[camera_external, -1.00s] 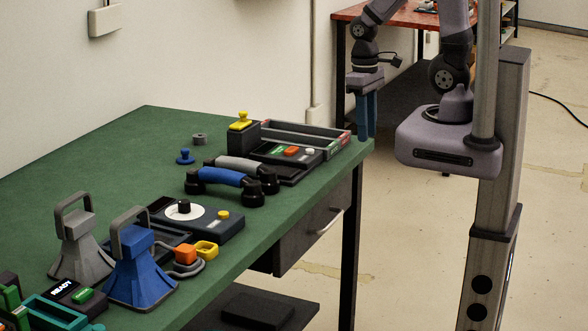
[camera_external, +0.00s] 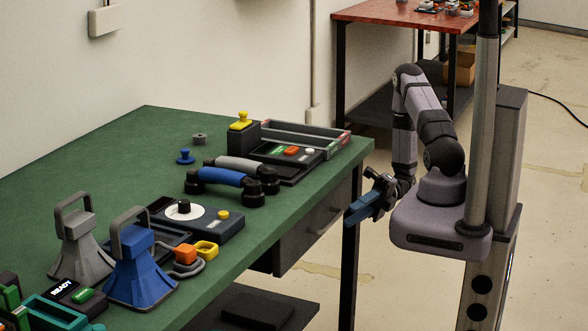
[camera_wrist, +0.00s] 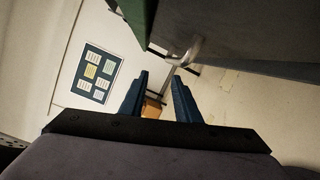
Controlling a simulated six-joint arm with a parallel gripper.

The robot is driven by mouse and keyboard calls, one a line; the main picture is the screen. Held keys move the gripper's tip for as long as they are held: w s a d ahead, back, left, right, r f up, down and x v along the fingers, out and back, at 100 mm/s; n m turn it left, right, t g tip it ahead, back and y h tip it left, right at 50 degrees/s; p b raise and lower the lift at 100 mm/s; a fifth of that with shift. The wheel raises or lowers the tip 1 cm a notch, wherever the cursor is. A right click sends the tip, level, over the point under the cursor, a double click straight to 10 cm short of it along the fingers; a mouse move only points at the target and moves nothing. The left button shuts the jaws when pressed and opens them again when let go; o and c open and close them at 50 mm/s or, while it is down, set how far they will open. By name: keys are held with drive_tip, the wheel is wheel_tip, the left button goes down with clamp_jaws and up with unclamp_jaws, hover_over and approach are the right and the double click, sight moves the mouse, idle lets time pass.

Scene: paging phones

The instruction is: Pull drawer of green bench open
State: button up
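The green bench (camera_external: 110,150) has a dark grey drawer (camera_external: 300,240) under its right-hand edge, and the drawer looks closed. The wrist view shows the handle (camera_wrist: 186,52) and the drawer front (camera_wrist: 235,40) at the upper right, with the handle just beyond the fingertips. My gripper (camera_external: 352,212) has blue fingers and is beside the bench's front leg, to the right of the drawer. In the wrist view my gripper (camera_wrist: 160,78) is open, with nothing between its fingers.
A blue telephone handset (camera_external: 222,177), a grey handset and several desk devices stand on the bench top. The bench's dark leg (camera_external: 350,240) is close to my gripper. A lower shelf with a dark box (camera_external: 257,309) is below the drawer. The floor in front is clear.

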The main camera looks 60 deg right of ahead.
sight(333, 219)
drive_tip(key=shift+w+a+f+m+t+b, duration=0.1)
drive_tip(key=shift+w+a+f+m+t, duration=0.1)
drive_tip(key=shift+w+a+m+t, duration=0.5)
drive_tip(key=shift+w+a+f+m+t+b, duration=0.1)
drive_tip(key=shift+w+a+f+m+t, duration=0.25)
drive_tip(key=shift+w+a, duration=0.55)
drive_tip(key=shift+w+a+f+m+t+b, duration=0.1)
drive_tip(key=shift+w+a+m+t, duration=0.45)
drive_tip(key=shift+a, duration=0.4)
clamp_jaws()
